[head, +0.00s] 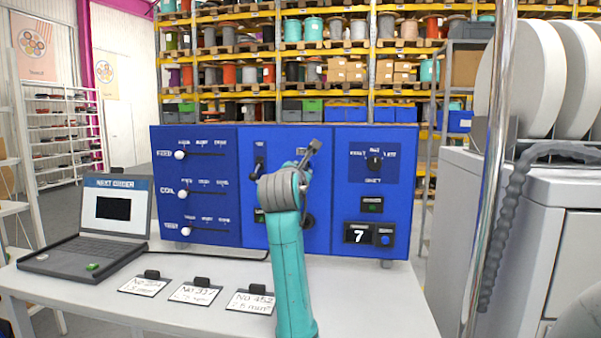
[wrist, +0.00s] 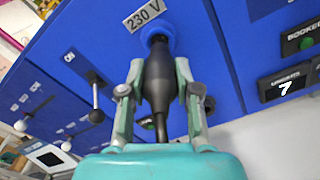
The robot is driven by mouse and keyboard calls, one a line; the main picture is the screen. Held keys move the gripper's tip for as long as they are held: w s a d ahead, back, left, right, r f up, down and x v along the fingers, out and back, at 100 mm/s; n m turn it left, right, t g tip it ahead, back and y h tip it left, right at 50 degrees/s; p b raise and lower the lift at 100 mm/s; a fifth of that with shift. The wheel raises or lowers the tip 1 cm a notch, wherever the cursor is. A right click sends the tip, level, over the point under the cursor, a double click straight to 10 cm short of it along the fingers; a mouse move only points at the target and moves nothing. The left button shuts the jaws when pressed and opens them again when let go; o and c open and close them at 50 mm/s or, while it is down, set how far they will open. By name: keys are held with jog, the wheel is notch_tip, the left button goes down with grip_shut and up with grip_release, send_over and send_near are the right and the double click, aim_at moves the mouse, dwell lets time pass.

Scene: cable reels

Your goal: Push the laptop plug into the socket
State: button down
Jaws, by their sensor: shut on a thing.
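In the wrist view, my gripper (wrist: 160,78) is shut on a black laptop plug (wrist: 160,88), one finger on each side. The plug's front end is at the round blue socket (wrist: 149,31), below the "230 V" label (wrist: 143,15) on the blue panel. The plug's tip is hidden inside or against the socket ring, and I cannot tell how deep it sits. A black cable runs from the plug's back end towards my wrist. In the head view, my arm hides the plug and the socket. The open laptop (head: 85,235) stands on the table's left, its cable running right towards the panel.
The blue panel (head: 345,225) carries sliders, a lever (wrist: 96,100), a dial (head: 374,163) and a display reading 7 (head: 358,233). Several labelled cards (head: 195,292) lie on the white table (head: 385,300). A grey cabinet (head: 500,220) and a metal pole stand at right.

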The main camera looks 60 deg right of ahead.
jog(key=shift+x, duration=1.7)
dwell(0.4)
jog(key=c, duration=0.7)
grip_release()
jog(key=shift+c, duration=0.2)
jog(key=v, duration=1.2)
